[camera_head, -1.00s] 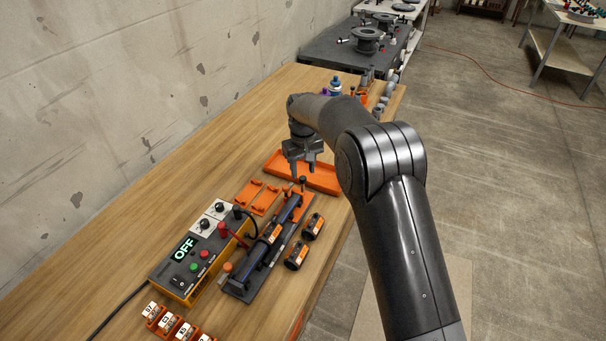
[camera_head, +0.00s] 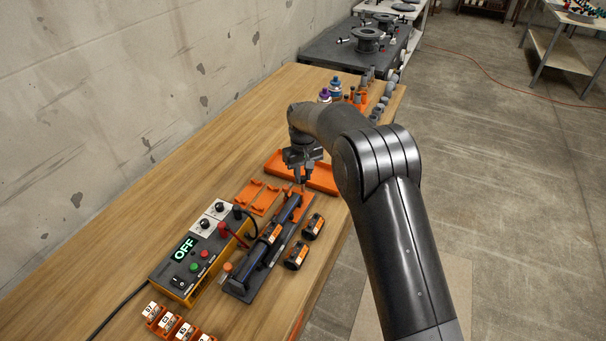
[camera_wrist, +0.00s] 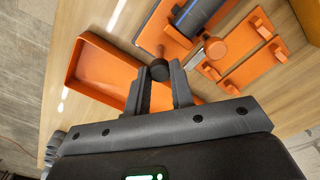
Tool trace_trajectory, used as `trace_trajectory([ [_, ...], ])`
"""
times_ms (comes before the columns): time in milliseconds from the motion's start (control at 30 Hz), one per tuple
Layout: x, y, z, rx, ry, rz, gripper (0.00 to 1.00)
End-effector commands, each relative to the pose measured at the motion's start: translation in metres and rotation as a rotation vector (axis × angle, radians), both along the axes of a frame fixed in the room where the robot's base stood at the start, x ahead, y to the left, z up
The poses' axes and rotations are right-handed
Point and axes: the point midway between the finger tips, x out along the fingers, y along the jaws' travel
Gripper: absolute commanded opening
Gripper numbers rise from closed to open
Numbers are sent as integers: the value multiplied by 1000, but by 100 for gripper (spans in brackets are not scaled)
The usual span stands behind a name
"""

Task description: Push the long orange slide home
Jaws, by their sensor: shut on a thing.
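The long orange slide (camera_head: 303,207) lies at the far end of the dark fixture (camera_head: 240,290). In the wrist view the orange plate (camera_wrist: 146,38) lies beyond my fingertips, partly under a dark blue-grey cylinder (camera_wrist: 200,12). My gripper (camera_head: 301,180) is low over the slide's far end. In the wrist view my gripper (camera_wrist: 161,80) has its fingers closed about a round black knob (camera_wrist: 160,69) beside the plate. The knob seems to belong to the slide, but its join is hidden. The head view shows little of the knob behind my fingers.
An orange tray (camera_head: 325,182) lies just beyond the slide. Orange brackets (camera_head: 262,202) and a control box reading OFF (camera_head: 190,262) stand left. Two black and orange cylinders (camera_head: 313,226) lie close on the right. Bare wood (camera_head: 150,195) is free along the wall.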

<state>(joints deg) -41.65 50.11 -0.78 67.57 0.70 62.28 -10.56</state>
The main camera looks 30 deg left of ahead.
Motion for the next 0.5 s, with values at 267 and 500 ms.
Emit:
trace_trajectory([
  [267,1,0,0,0,-1,0,0],
  [500,-11,0,1,0,0,2,0],
])
